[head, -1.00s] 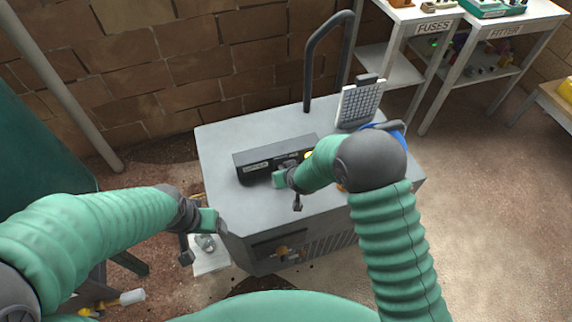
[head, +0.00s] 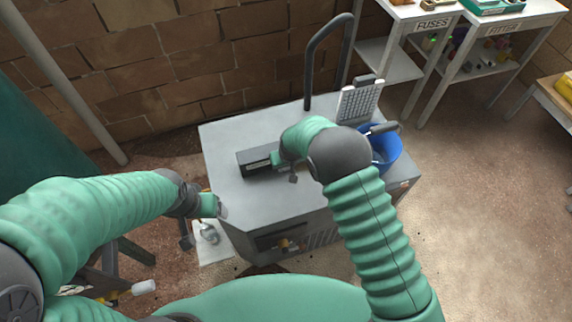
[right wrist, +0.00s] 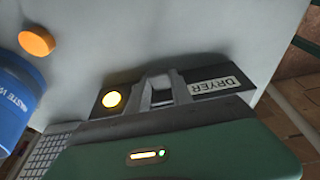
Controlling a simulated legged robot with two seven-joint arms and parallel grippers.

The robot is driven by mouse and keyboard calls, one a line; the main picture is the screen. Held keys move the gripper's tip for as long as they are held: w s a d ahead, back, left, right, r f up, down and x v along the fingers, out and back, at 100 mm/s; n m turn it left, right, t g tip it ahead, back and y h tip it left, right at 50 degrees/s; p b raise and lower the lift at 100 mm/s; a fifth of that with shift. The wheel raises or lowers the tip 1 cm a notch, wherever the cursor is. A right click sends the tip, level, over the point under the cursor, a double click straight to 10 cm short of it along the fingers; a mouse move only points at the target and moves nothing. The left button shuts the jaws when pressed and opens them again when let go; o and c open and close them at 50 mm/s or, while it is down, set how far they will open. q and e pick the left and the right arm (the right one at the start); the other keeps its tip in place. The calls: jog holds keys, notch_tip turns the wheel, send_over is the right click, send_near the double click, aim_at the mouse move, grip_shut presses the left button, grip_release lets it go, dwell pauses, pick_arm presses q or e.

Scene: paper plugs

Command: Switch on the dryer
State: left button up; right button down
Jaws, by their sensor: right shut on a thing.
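The dryer's black switch box (head: 256,164) sits on top of a grey cabinet. In the right wrist view its face has a white DRYER label (right wrist: 214,86) and a lit yellow lamp (right wrist: 112,99). My right gripper (head: 285,160) is at the right part of the box. In the right wrist view the gripper (right wrist: 161,90) is shut on the switch between lamp and label; its fingers largely hide the switch, so its position cannot be told. My left gripper (head: 212,206) hangs by the cabinet's left front corner, apart from the box; its jaws are unclear.
The grey cabinet (head: 222,150) has a tall bent dark pipe (head: 310,70) at the back and a gridded panel (head: 360,103). A blue bucket (head: 385,148) is at its right. An orange disc (right wrist: 37,40) shows beside the box. White shelves (head: 425,60) stand at back right.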

jog(key=shift+w+r, duration=0.1)
jog(key=c, duration=1.5)
grip_release()
jog(key=o, duration=0.4)
jog(key=shift+a, duration=0.1)
jog(key=v, duration=1.6)
jog(key=shift+r, duration=0.2)
